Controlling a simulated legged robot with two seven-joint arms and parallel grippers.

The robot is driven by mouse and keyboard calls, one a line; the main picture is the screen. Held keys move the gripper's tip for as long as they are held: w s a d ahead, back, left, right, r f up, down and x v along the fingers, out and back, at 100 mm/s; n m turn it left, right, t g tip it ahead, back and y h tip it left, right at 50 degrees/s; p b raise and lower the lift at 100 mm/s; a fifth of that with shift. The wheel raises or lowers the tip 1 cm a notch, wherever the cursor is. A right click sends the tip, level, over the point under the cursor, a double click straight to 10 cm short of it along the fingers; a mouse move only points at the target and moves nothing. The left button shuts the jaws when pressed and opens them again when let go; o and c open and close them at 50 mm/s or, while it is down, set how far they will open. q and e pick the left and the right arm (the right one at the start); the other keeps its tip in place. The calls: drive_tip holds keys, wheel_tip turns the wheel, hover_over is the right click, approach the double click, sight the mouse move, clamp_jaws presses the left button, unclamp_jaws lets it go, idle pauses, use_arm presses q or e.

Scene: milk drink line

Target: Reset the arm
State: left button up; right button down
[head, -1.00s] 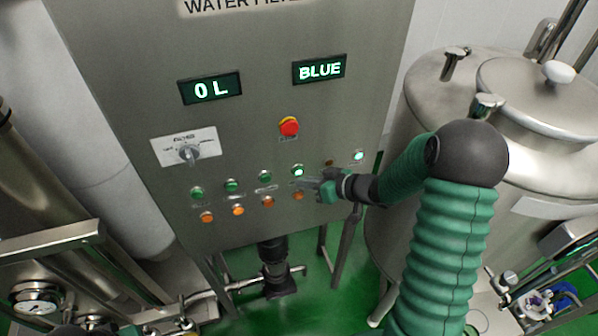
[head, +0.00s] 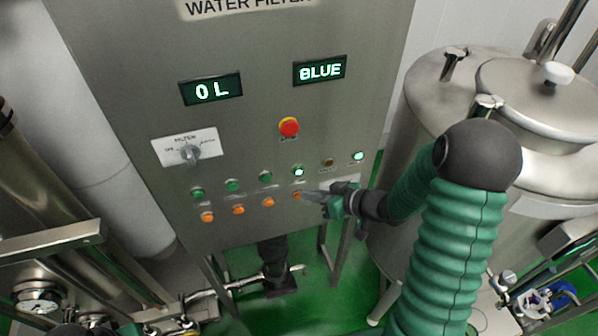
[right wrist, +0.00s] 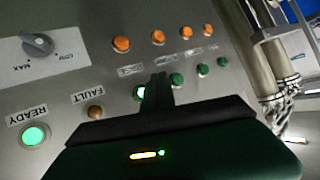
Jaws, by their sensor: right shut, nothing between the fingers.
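My right gripper (head: 306,196) is shut and empty. Its tips are in front of the lower right of the grey control panel (head: 255,125), by the rightmost orange button (head: 297,196); I cannot tell whether they touch. In the right wrist view its closed fingers (right wrist: 158,84) overlap the lit green button (right wrist: 139,94). That button also shows lit in the head view (head: 298,172). My right arm reaches in from the lower right, bent at a dark elbow.
The panel displays read "0 L" (head: 212,91) and "BLUE" (head: 320,70). A red emergency button (head: 289,127) and a filter knob (head: 190,153) stick out. The READY lamp (right wrist: 34,135) is lit; the FAULT lamp (right wrist: 95,112) is dull. A steel tank (head: 420,100) stands right of the panel.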

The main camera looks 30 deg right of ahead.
wheel_tip(320, 180, down, 10)
drive_tip(key=g+h+b, duration=0.2)
drive_tip(key=h+b, duration=0.2)
drive_tip(key=b, duration=0.5)
drive_tip(key=s+a+f+m+g+h+b, duration=0.1)
drive_tip(key=s+a+f+m+g+b, duration=0.1)
drive_tip(key=s+a+f+g+b, duration=0.4)
drive_tip(key=s+a+f+b, duration=0.4)
drive_tip(key=s+a+f, duration=0.1)
drive_tip(key=s, duration=0.2)
drive_tip(key=shift+s+f+g+b, duration=0.2)
drive_tip(key=shift+s+g+b, duration=0.1)
drive_tip(key=shift+s+b, duration=0.05)
drive_tip(key=shift+a, duration=0.1)
drive_tip(key=shift+a+r, duration=0.1)
drive_tip(key=shift+a, duration=0.25)
